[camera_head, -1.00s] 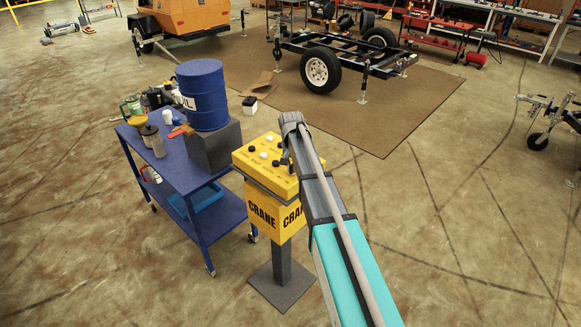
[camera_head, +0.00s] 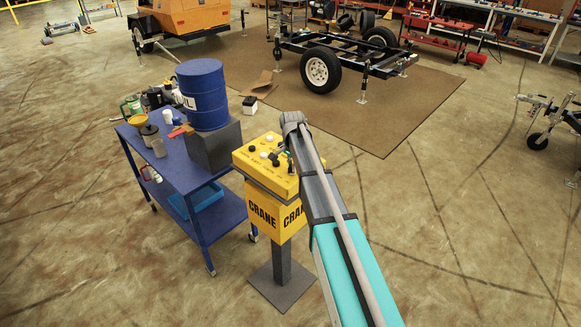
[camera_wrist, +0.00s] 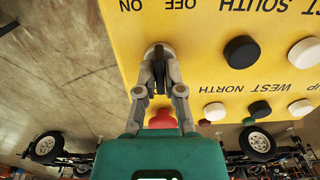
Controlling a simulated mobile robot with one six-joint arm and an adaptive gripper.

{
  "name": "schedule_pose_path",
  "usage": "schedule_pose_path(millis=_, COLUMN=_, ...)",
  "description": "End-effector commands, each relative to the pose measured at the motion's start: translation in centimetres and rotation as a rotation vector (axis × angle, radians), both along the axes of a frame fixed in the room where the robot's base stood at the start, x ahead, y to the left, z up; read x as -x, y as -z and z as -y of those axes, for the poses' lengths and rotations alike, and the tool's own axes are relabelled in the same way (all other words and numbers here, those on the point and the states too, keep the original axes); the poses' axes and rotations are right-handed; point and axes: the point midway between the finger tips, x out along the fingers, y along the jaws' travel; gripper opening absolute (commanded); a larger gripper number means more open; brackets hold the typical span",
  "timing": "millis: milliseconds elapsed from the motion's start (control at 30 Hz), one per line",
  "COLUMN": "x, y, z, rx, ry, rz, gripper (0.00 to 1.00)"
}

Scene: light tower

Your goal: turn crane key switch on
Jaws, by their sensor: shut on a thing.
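The yellow crane control box (camera_head: 263,160) stands on a dark post, with CRANE lettering on its sides. In the wrist view its panel (camera_wrist: 225,65) shows ON and OFF labels upside down at the top edge. My gripper (camera_wrist: 159,72) is shut on the dark key switch (camera_wrist: 159,80) near the panel's left edge, below those labels. The key looks upright in this view; I cannot tell which label it is set to. In the head view my gripper (camera_head: 285,158) is at the panel's right side, and the key is too small to make out.
Black buttons (camera_wrist: 241,52) and white buttons (camera_wrist: 304,52) sit to the right of the key, close to my gripper. A blue cart (camera_head: 172,165) with a blue drum (camera_head: 202,95) stands left of the box. The floor right of the box is clear.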

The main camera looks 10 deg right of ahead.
Motion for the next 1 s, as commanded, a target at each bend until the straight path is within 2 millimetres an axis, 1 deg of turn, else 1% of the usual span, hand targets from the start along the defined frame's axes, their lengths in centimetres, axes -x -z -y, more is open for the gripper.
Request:
schedule_pose_path(millis=300, x=0.19, y=0.02, z=0.18, rx=0.003, ry=0.294, rz=-0.003, gripper=0.00)
schedule_pose_path(millis=500, x=0.25, y=0.03, z=0.21, rx=0.004, ry=0.436, rz=-0.004, gripper=0.00)
schedule_pose_path(millis=700, x=0.31, y=0.03, z=0.24, rx=0.004, ry=0.521, rz=-0.003, gripper=0.00)
schedule_pose_path(millis=1000, x=0.38, y=0.04, z=0.27, rx=0.006, ry=0.556, rz=-0.005, gripper=0.00)
